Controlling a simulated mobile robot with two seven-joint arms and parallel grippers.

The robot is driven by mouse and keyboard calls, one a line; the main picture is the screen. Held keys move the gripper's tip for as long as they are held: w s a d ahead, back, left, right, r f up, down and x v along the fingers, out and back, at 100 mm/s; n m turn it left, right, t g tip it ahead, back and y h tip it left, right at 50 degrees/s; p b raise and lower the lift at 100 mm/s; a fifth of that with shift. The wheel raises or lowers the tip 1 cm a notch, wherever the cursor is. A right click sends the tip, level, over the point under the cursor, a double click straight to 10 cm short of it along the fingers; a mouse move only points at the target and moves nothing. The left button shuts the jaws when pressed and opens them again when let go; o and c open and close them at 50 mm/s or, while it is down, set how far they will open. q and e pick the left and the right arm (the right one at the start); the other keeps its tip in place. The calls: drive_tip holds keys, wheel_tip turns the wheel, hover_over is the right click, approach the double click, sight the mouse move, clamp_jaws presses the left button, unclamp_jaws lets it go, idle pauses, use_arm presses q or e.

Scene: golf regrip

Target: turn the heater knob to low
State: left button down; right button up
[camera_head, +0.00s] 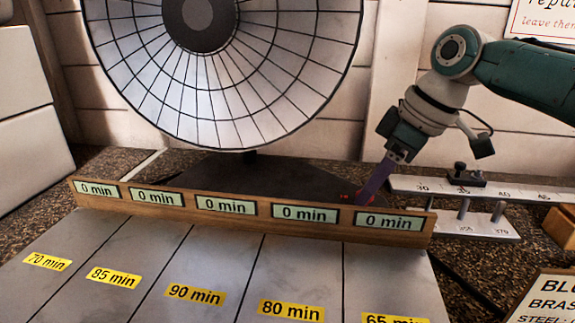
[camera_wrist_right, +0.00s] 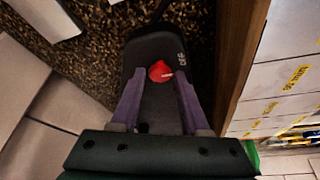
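The heater is a large round dish with a wire grid (camera_head: 275,85) on a dark base (camera_head: 265,172) behind the wooden rail. In the right wrist view, the red knob (camera_wrist_right: 158,71) sits on the dark base (camera_wrist_right: 152,48), with white "OFF" lettering beside it. A small pale mark shows on the knob's right side. My right gripper (camera_head: 366,196) points down at the right end of the base. Its purple fingers, also in the right wrist view (camera_wrist_right: 159,78), are apart on either side of the knob, with small gaps visible. In the head view the fingers mostly hide the knob. My left gripper is out of view.
A wooden rail (camera_head: 165,207) with several "0 min" displays stands close in front of the right gripper. Grey lanes (camera_head: 130,235) with yellow time labels lie before it. A white numbered scale (camera_head: 415,187) stands to the right.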

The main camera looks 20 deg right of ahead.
clamp_jaws()
drive_tip(key=shift+r+m+p, duration=0.2)
drive_tip(key=shift+m+p, duration=0.2)
drive_tip(key=shift+p, duration=0.45)
drive_tip(key=m+p, duration=0.2)
drive_tip(key=m+h+p, duration=0.1)
drive_tip(key=p, duration=0.2)
drive_tip(key=m+h+p, duration=0.1)
drive_tip(key=m+p, duration=0.1)
drive_tip(key=shift+s+a+r+m+t+p, duration=0.1)
drive_tip(key=shift+a+m+t+p, duration=0.2)
drive_tip(key=shift+a+p, duration=0.05)
drive_tip(key=shift+a+m+h+p, duration=0.1)
drive_tip(key=shift+m+h+p, duration=0.65)
drive_tip(key=shift+m, duration=0.45)
drive_tip(key=shift+f+m+h+p, duration=0.2)
drive_tip(key=shift+m+h, duration=0.1)
drive_tip(key=shift+m, duration=0.45)
drive_tip(key=shift+f+m+h+p, duration=0.1)
drive_tip(key=shift+m+h+p, duration=0.15)
drive_tip(key=shift+m, duration=0.5)
